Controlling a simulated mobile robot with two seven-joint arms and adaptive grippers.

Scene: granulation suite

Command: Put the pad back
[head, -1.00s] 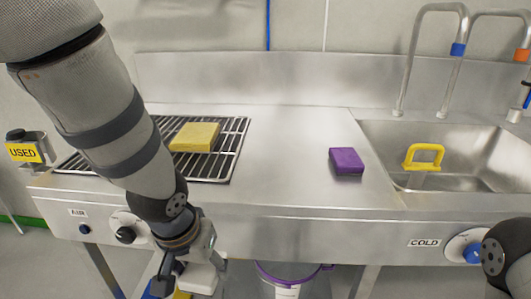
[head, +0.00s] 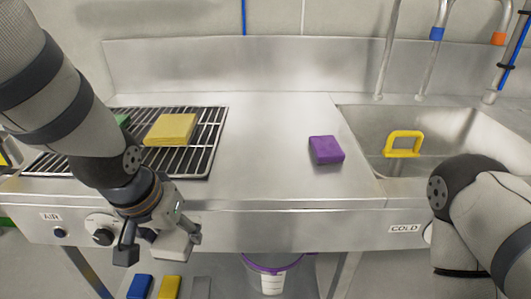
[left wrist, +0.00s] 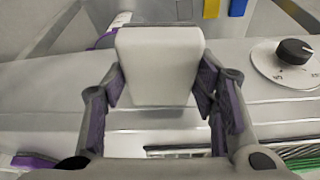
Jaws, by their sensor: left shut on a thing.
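My left gripper (head: 160,246) is shut on a white pad (head: 174,243), in front of the counter's front panel. In the left wrist view the pad (left wrist: 160,65) sits between the two fingers (left wrist: 160,98). A yellow pad (head: 170,129) lies on the wire rack (head: 207,140). A green pad (head: 123,121) on the rack is mostly hidden behind my left arm. A purple pad (head: 326,150) lies on the bare counter. My right arm shows at the right, but its gripper is out of view.
The steel sink (head: 450,130) at the right holds a yellow handle-shaped thing (head: 403,144). Taps (head: 437,50) stand behind it. Below the counter are a purple-rimmed bucket (head: 272,280) and blue (head: 139,287) and yellow (head: 169,287) pieces. The counter (head: 265,130) between rack and purple pad is clear.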

